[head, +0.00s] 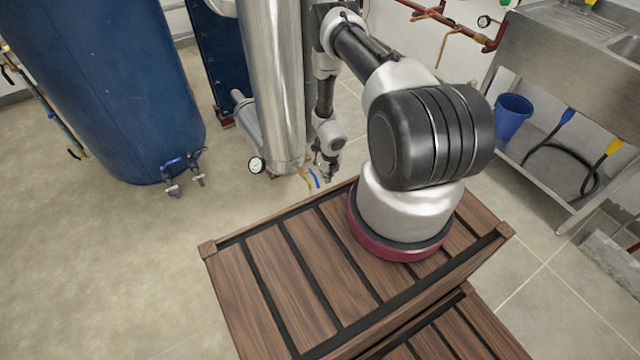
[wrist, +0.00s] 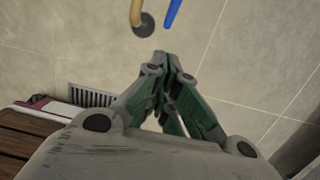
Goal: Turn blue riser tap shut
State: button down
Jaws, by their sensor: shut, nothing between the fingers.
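A blue lever (head: 314,177), which looks like the riser tap's handle, shows low beside a silver column in the head view. It also shows in the wrist view (wrist: 173,12) at the top edge, cut off by the frame. A yellow pipe or lever (head: 303,177) is just left of it; in the wrist view this yellow piece (wrist: 136,12) meets a dark round floor fitting. My gripper (wrist: 161,56) is shut and empty, its fingertips just below the blue lever in the picture. In the head view my gripper (head: 327,176) is small, close to the right of the lever. Contact cannot be told.
The silver column (head: 275,80) with a pressure gauge (head: 256,164) stands behind and left of the lever. A big blue tank (head: 100,90) with blue-handled valves (head: 183,165) is at left. A steel sink bench (head: 570,70) is at right. Floor at front left is clear.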

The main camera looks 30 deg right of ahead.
aim_at(315, 178)
jog(key=w+f, duration=0.4)
jog(key=f, duration=0.5)
